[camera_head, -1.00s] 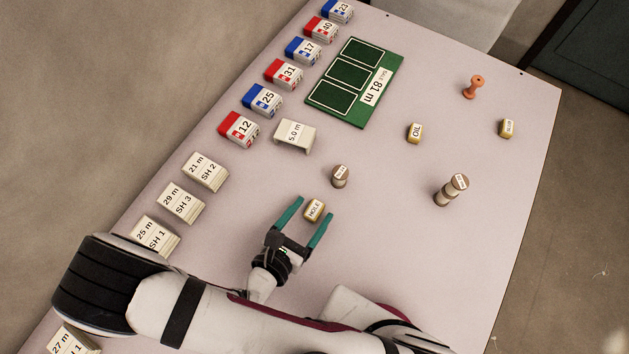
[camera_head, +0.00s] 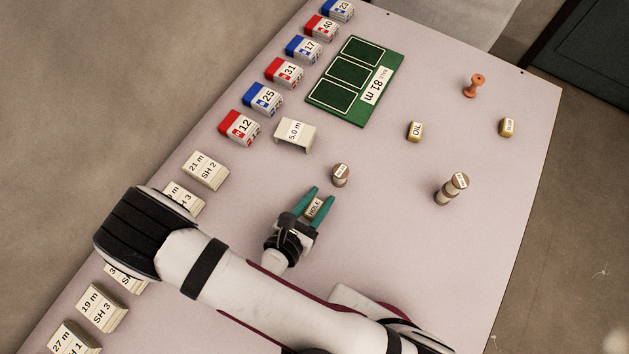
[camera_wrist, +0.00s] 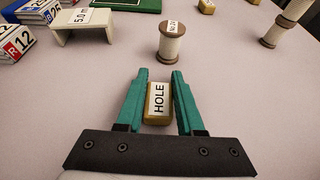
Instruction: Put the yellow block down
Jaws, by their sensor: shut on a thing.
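The yellow block (camera_head: 314,207), with a white label reading HOLE on top, is between the green fingers of my gripper (camera_head: 314,200) in the head view. In the wrist view the block (camera_wrist: 158,103) lies lengthwise between both fingers of my gripper (camera_wrist: 160,84), which are shut on it. It appears to be at table level; I cannot make out a gap beneath it. Two other yellow blocks stand apart on the table, one labelled OIL (camera_head: 415,131) and one farther right (camera_head: 508,127).
A brown spool (camera_head: 340,175) stands just beyond my fingertips, and stacked spools (camera_head: 452,189) stand to the right. A white 5.0 m stand (camera_head: 295,134) and a green board (camera_head: 354,82) lie farther back. Labelled blocks line the left edge. The table (camera_head: 400,240) right of my gripper is clear.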

